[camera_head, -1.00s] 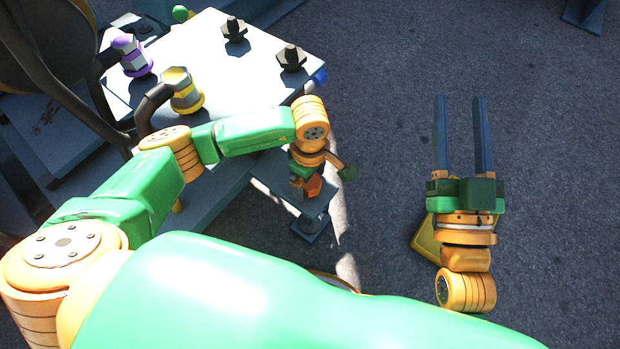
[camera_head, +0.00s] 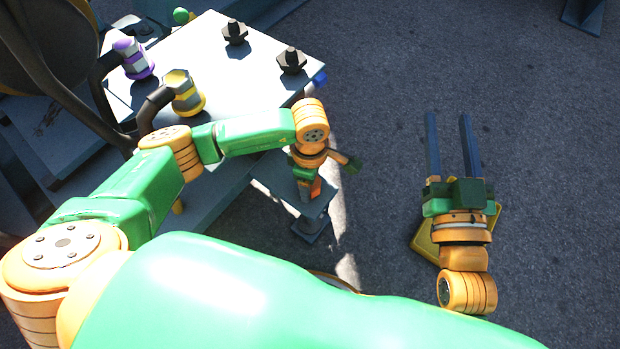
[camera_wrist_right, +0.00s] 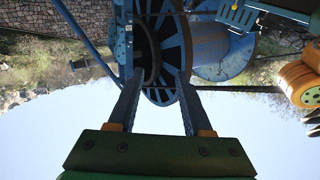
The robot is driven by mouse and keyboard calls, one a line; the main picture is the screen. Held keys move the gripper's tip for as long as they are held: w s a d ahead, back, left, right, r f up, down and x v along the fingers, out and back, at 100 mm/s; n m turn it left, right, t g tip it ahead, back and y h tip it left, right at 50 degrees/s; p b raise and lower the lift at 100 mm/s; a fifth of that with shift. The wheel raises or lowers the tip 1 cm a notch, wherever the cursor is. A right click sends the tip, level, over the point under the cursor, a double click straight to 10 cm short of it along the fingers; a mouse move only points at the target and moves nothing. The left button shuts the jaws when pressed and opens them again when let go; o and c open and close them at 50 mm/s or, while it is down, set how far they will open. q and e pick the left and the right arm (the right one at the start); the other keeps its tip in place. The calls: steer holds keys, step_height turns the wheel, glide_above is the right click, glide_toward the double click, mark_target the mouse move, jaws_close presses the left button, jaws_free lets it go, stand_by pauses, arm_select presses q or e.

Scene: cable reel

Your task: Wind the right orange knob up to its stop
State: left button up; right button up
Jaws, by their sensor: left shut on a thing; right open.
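The small orange knob (camera_head: 316,187) shows beside and below my left gripper (camera_head: 305,185) in the head view, over a small grey-blue ledge. The left gripper points down and is shut on the knob; its fingertips are mostly hidden by my wrist. The knob's stop cannot be made out. My right gripper (camera_head: 448,116) is open and empty over the dark ground at the right, its two long fingers apart. In the right wrist view its fingers (camera_wrist_right: 158,75) stand apart before a blue spoked reel (camera_wrist_right: 165,50), with nothing between them.
A pale table top (camera_head: 220,85) carries a purple-and-white bolt (camera_head: 133,58), a yellow-and-grey bolt (camera_head: 183,92) and two black knobs (camera_head: 291,61). A yellow object (camera_head: 424,242) lies partly behind my right gripper. The ground (camera_head: 400,60) right of the table is mostly clear.

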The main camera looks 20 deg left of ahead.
arm_select(q)
steer(key=n+p, duration=0.1)
steer(key=n, duration=0.2)
steer(key=shift+n, duration=0.4)
steer(key=n+p, duration=0.1)
steer(key=n, duration=0.2)
steer(key=shift+n, duration=0.3)
arm_select(e)
steer(key=s+d+f+g+h, duration=0.1)
steer(key=s+f+g, duration=0.1)
steer(key=f+g, duration=0.3)
steer(key=s+d+f+g+h, duration=0.1)
steer(key=d+f+g+h, duration=0.15)
steer(key=f, duration=0.55)
arm_select(q)
steer(key=n+p, duration=0.1)
steer(key=n, duration=0.1)
steer(key=shift+n, duration=0.3)
steer(key=shift+n+p, duration=0.55)
steer(key=shift+n, duration=0.85)
steer(key=shift+n+p, duration=0.4)
steer(key=shift+n, duration=0.4)
arm_select(e)
steer(key=s+d+f+m+g, duration=0.1)
steer(key=s+d+f+g, duration=0.1)
steer(key=s+f+g, duration=0.6)
steer(key=shift+s+f+h, duration=0.45)
steer(key=shift+s+f, duration=0.4)
steer(key=shift+s, duration=1.05)
